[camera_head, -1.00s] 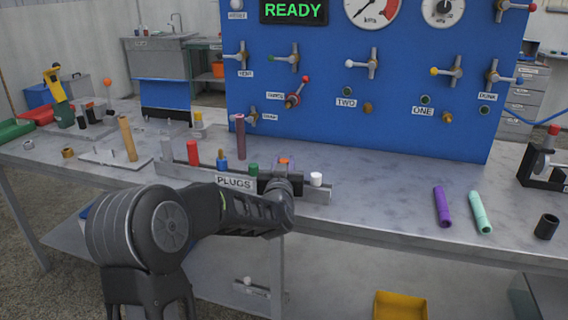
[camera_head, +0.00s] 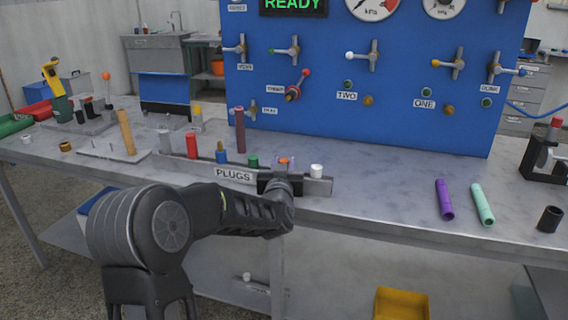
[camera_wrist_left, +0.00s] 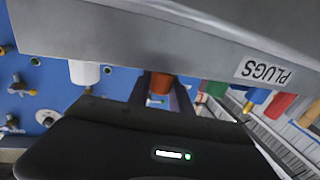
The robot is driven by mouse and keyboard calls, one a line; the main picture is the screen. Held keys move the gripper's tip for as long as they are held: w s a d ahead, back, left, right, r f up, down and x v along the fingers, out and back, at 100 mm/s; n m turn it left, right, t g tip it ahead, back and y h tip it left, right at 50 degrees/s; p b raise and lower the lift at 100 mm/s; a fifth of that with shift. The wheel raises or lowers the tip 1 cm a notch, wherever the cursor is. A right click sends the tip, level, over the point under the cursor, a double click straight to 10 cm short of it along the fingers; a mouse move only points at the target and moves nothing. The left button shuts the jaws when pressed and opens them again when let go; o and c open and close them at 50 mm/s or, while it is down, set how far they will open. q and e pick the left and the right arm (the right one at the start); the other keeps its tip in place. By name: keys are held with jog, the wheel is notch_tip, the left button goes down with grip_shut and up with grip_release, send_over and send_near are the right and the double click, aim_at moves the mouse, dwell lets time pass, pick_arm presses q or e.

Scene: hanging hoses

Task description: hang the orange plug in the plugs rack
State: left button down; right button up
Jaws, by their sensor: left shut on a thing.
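The orange plug (camera_head: 284,161) shows at the right part of the plugs rack (camera_head: 204,172), between a green plug and a white plug. My left gripper (camera_head: 283,168) reaches it from the front. In the left wrist view, where the scene is upside down, my left gripper (camera_wrist_left: 165,92) has a finger on each side of the orange plug (camera_wrist_left: 160,84) and is shut on it. The plug lies against the edge of the rack (camera_wrist_left: 150,35); I cannot tell whether it is seated in a slot. My right gripper is out of view.
The rack also holds a white plug (camera_head: 316,171), a green plug (camera_head: 253,161), a blue plug (camera_head: 221,155) and a red plug (camera_head: 191,146). Purple (camera_head: 444,200) and mint (camera_head: 482,204) tubes lie to the right. A blue valve panel (camera_head: 330,125) stands behind. Bare tabletop lies between.

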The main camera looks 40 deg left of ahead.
pick_arm(q)
jog(key=shift+f, duration=0.15)
jog(key=c, duration=1.1)
grip_release()
jog(key=v, duration=0.8)
jog(key=shift+w, duration=0.1)
